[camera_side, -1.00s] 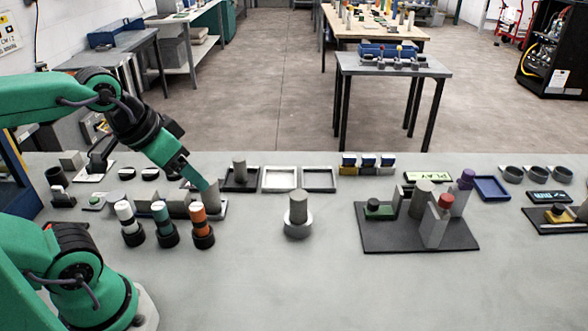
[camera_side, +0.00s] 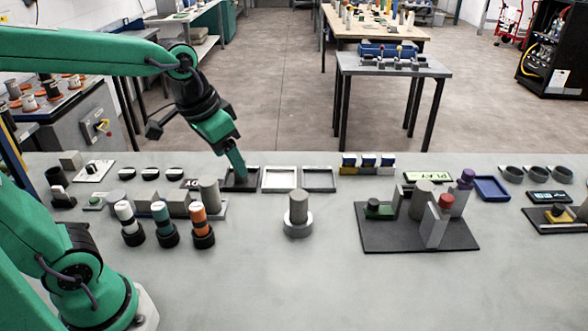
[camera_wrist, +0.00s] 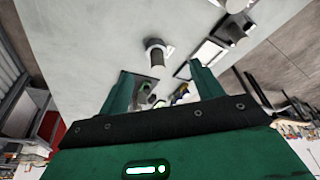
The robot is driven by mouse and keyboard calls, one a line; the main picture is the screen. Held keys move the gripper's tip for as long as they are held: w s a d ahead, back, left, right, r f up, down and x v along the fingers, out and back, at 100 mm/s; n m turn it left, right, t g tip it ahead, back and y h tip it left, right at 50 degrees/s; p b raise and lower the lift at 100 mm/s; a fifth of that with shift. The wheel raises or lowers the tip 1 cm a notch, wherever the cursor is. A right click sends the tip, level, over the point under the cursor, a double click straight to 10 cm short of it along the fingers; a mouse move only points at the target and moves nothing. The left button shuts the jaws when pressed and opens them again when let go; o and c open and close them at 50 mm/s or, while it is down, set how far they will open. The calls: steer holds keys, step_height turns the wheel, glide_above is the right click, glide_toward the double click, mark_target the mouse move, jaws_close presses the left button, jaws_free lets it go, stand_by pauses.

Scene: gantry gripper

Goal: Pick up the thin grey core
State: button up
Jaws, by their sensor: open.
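The thin grey core is hidden in the side view now, behind my gripper (camera_side: 238,168). It stood upright in the black tray (camera_side: 257,181) in the earlier frame. In the wrist view a grey core (camera_wrist: 235,30) shows at the upper right beside a white-framed tray, outside the jaws; it looks like the thin one. My gripper (camera_wrist: 159,68) is open, with its two green fingers apart and no core seen held between them. In the side view its fingertips overlap the black tray; I cannot tell whether they touch anything.
A thicker grey core (camera_side: 208,193) stands left of the black tray. Another stands in a white ring (camera_side: 298,222) at front centre. Three capped cylinders (camera_side: 160,222) stand front left. The front of the bench is clear.

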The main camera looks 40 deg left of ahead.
steer(key=w+d+f+m+g, duration=0.1)
steer(key=w+d+f+g, duration=0.1)
steer(key=w+f, duration=0.5)
steer(key=m+g, duration=0.1)
steer(key=g, duration=0.1)
glide_above(298, 207)
steer(key=w+a, duration=0.1)
steer(key=a, duration=0.1)
steer(key=f, duration=0.4)
steer(key=shift+d+f, duration=0.2)
steer(key=shift+f, duration=0.1)
steer(key=shift+w+d+f, duration=0.1)
steer(key=shift+w+f, duration=0.3)
steer(key=shift+f, duration=0.2)
steer(key=shift+f, duration=0.1)
steer(key=shift+f, duration=1.25)
steer(key=shift+s+f, duration=0.1)
steer(key=shift+f, duration=2.45)
